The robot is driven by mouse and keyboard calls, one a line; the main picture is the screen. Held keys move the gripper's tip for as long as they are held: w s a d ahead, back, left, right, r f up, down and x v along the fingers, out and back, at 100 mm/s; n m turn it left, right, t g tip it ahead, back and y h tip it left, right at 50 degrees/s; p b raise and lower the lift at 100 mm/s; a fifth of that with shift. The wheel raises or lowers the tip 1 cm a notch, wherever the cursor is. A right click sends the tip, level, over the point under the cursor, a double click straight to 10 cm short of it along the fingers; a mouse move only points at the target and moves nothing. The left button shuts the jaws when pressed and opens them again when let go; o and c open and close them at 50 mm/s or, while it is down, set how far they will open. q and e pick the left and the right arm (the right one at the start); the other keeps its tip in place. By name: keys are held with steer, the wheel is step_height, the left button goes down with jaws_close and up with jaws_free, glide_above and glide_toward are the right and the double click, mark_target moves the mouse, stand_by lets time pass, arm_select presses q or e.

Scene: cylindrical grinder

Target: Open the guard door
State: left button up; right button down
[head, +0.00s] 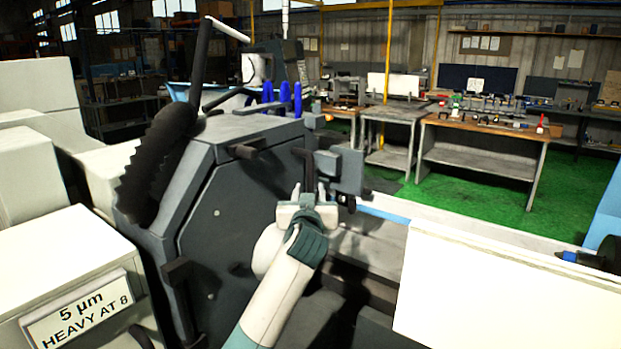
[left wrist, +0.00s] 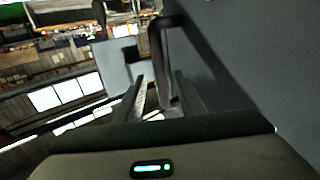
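The dark grey wheel guard (head: 225,225) of the grinder stands left of centre in the head view, and its broad angled face looks closed. I cannot tell where the guard door's edges run. A dark bar handle (head: 308,165) stands upright by the guard's right side. In the left wrist view the bent handle (left wrist: 158,45) stands before a plain grey panel (left wrist: 245,55). My left gripper (head: 308,192) is at the handle with its fingers apart. In the wrist view the handle's lower end lies between the fingers (left wrist: 160,95); contact is unclear. My right gripper is out of view.
A grey block (head: 345,170) sits just right of the left gripper. A white panel (head: 490,290) fills the lower right. Workbenches (head: 485,140) stand behind on green floor.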

mark_target(310, 184)
arm_select(q)
steer(key=shift+w+d+p, duration=0.15)
steer(key=shift+w+p, duration=0.75)
steer(key=shift+w, duration=2.15)
steer(key=shift+c, duration=0.4)
jaws_close()
